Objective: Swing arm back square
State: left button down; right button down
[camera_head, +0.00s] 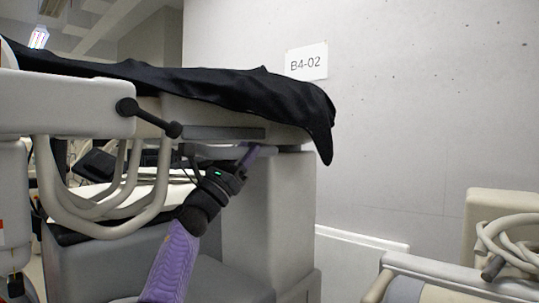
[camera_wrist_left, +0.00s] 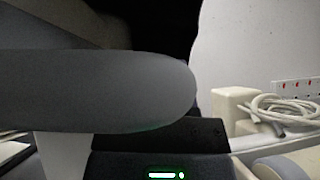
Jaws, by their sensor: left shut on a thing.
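The cart's beige arm (camera_head: 200,115) reaches right from the left edge in the head view, with a black cloth (camera_head: 230,92) draped over its top and hanging off its right end. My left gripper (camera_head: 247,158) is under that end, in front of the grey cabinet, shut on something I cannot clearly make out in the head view. In the left wrist view a grey round-ended bar (camera_wrist_left: 100,90) lies close across the camera; I cannot tell its exact contact with the jaws. My right gripper is not in view.
A black handle with a round knob (camera_head: 172,130) juts from the arm. Thick beige hoses (camera_head: 125,226) hang beneath. A grey cabinet (camera_head: 268,220) stands behind my left gripper. At lower right is another beige cart (camera_head: 440,268) with a coiled cable (camera_head: 510,238). The wall behind carries a B4-02 sign (camera_head: 306,62).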

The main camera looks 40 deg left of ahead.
pick_arm(q)
jog(key=shift+s+a, duration=0.3)
jog(key=shift+a, duration=0.25)
jog(key=c, duration=0.6)
grip_release()
jog(key=shift+w+d, duration=0.15)
jog(key=shift+w, duration=0.1)
jog(key=shift+o, duration=1)
jog(key=shift+w+d, duration=0.45)
jog(key=shift+d, duration=0.15)
jog(key=shift+w+d+f+m, duration=0.1)
jog(key=shift+d+f+m, duration=0.05)
jog(key=shift+d+m, duration=0.15)
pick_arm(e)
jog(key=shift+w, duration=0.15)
pick_arm(q)
jog(key=b+v, duration=0.3)
jog(key=v, duration=0.7)
jog(key=shift+b, duration=0.4)
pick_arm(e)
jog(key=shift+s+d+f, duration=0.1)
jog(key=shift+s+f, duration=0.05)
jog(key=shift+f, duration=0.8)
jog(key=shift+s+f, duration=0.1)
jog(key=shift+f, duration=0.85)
